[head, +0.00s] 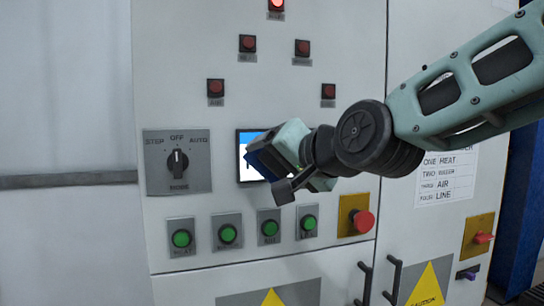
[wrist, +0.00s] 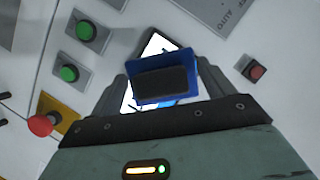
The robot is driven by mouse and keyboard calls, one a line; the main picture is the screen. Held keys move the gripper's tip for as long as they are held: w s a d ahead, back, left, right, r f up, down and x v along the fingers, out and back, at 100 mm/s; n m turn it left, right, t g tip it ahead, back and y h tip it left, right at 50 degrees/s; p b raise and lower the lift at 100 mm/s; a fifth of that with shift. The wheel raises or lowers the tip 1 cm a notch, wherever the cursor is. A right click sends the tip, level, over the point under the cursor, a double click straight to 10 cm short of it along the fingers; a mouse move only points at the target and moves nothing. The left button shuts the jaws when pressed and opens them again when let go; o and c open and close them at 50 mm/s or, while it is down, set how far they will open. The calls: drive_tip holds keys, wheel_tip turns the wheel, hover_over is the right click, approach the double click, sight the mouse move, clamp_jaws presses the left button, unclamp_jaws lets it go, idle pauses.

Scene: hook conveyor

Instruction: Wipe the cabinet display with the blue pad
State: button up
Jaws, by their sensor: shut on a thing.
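The cabinet display (head: 243,172) is a small lit screen with a blue top and a white lower part, set in the grey cabinet front. My gripper (head: 270,172) is in front of its right side and hides much of it. The gripper is shut on the blue pad (head: 262,160), which is at or very near the screen; I cannot tell if they touch. In the wrist view the blue pad (wrist: 207,76), with a dark block on its back, sits between the fingers. Lit parts of the display (wrist: 158,45) show around it.
A mode knob (head: 178,162) is left of the display. Several green buttons (head: 228,234) are below it, and a red emergency button (head: 363,221) is at lower right. Several red lamps (head: 247,43) are above. Black door handles (head: 392,281) stick out at the bottom.

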drive_tip(key=shift+s, duration=0.2)
drive_tip(key=shift+s+d+p, duration=0.2)
drive_tip(key=shift+s+d, duration=0.05)
drive_tip(key=shift+s, duration=0.5)
drive_tip(key=shift+s+d+p, duration=0.2)
drive_tip(key=shift+s, duration=0.55)
drive_tip(key=shift+w, duration=0.1)
drive_tip(key=shift+w+a+f+b, duration=0.15)
drive_tip(key=shift+w+f+b, duration=0.15)
drive_tip(key=shift+w+b, duration=0.25)
drive_tip(key=w+b, duration=0.2)
drive_tip(key=w+a+f+b, duration=0.1)
drive_tip(key=w, duration=0.1)
drive_tip(key=shift+a+f, duration=0.1)
drive_tip(key=shift+w+a+b, duration=0.2)
drive_tip(key=shift+w+b, duration=0.35)
drive_tip(key=shift+w, duration=0.2)
drive_tip(key=shift+w+a+b, duration=0.15)
drive_tip(key=shift+w+b, duration=0.1)
drive_tip(key=shift+w, duration=0.25)
drive_tip(key=shift+w+a+b, duration=0.15)
drive_tip(key=shift+w+b, duration=0.1)
drive_tip(key=shift+w, duration=0.25)
